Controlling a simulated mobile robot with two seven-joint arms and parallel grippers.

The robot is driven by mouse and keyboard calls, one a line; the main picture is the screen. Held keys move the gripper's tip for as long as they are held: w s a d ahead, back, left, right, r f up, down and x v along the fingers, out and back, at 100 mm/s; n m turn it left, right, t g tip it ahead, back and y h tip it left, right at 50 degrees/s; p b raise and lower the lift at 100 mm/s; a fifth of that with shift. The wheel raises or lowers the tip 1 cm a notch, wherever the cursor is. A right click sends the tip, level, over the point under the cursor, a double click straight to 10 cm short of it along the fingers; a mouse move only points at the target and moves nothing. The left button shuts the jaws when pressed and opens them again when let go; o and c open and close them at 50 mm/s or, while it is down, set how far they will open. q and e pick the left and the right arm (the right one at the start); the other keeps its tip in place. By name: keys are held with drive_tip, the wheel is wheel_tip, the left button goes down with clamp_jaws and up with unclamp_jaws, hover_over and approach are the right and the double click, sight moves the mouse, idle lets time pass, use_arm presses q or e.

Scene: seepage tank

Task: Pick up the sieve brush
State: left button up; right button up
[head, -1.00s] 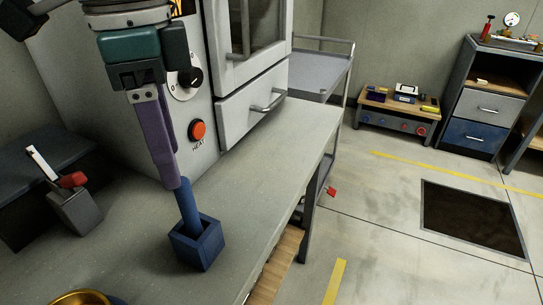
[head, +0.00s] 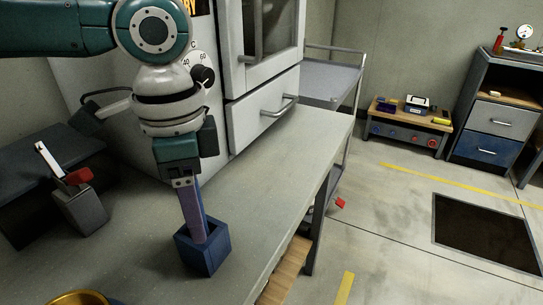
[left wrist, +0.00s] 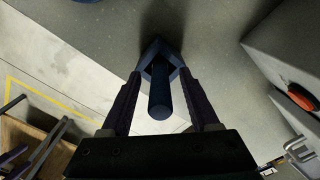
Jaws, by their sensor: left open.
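The sieve brush stands upright in a square blue holder (head: 203,255) near the front edge of the grey bench. In the left wrist view its round dark blue handle (left wrist: 160,98) points toward the camera, between my fingers. The holder (left wrist: 153,50) shows behind it there. My left gripper (head: 200,232) points down over the holder, its purple fingers hiding most or all of the handle in the head view. In the left wrist view this gripper (left wrist: 158,78) is open, one finger on each side of the handle. My right gripper is not in view.
A grey oven (head: 262,105) with a drawer stands behind the holder. A grey box with a red-tipped lever (head: 80,208) is at the left, and a brass bowl (head: 76,298) is at the front. The bench right of the holder (head: 275,190) is clear.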

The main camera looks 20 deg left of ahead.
use_arm(q)
clamp_jaws()
idle(0.4)
